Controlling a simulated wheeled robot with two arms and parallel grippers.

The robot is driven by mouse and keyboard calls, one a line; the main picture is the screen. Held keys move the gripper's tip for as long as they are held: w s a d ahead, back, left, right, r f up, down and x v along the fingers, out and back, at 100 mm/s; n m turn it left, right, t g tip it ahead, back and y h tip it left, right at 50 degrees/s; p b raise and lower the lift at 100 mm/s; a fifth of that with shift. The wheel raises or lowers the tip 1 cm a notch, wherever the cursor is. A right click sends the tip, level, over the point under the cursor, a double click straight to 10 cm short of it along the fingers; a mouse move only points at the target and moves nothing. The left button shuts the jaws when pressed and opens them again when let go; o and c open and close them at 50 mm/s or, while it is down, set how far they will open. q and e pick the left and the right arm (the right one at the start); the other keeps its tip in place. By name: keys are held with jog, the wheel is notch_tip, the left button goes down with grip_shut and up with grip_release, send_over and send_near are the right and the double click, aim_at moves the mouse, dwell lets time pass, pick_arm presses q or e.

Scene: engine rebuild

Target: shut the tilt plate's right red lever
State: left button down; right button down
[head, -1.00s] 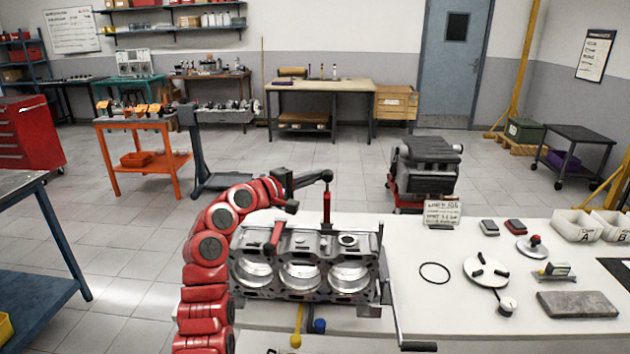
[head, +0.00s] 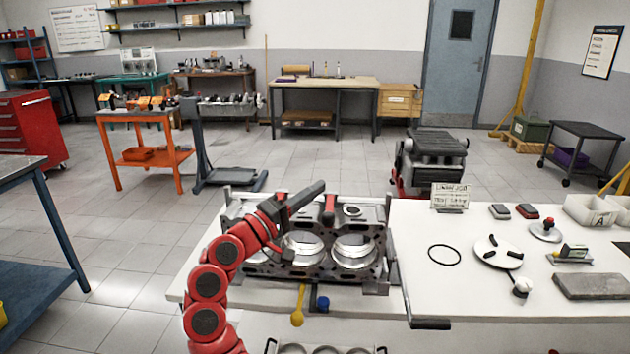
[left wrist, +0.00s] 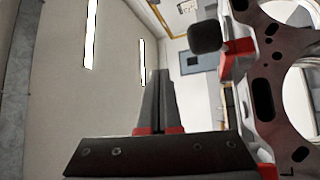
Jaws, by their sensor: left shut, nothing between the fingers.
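The tilt plate holds a grey engine block (head: 350,275) with round bores on the front table. The right red lever (head: 329,203) lies low at the block's top edge, its dark end toward me. A red lever (left wrist: 238,48) with a black knob also shows in the left wrist view; I cannot tell which lever it is. The other lever is hidden behind my left arm in the head view. My left gripper (head: 318,187) is shut and empty, just left of and above the right lever, apart from it or nearly so. Its fingers (left wrist: 158,100) show together in the left wrist view. My right gripper is out of view.
A crank handle (head: 430,324) sticks out at the block's right. A yellow-knobbed lever (head: 297,318) and a blue knob (head: 322,303) are in front. A black ring (head: 444,255), a round white plate (head: 497,252) and a grey slab (head: 592,286) lie on the right of the table.

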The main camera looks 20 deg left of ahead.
pick_arm(q)
jog(key=shift+m+t+h, duration=0.3)
jog(key=shift+m+h, duration=0.3)
jog(key=shift+m, duration=0.1)
jog(key=shift+s+d+f+b, duration=0.1)
jog(key=shift+s+f+b, duration=0.2)
jog(key=shift+f+b, duration=0.65)
jog(key=shift+s+d+f+b, duration=0.1)
jog(key=shift+s+f+b, duration=0.25)
jog(key=shift+f+b, duration=0.55)
jog(key=shift+s+d+f+b, duration=0.1)
jog(key=shift+s+f+b, duration=0.2)
jog(key=shift+f+b, duration=0.6)
jog(key=b+v, duration=0.1)
jog(key=v, duration=1.6)
jog(key=shift+s, duration=0.2)
jog(key=shift+a, duration=0.15)
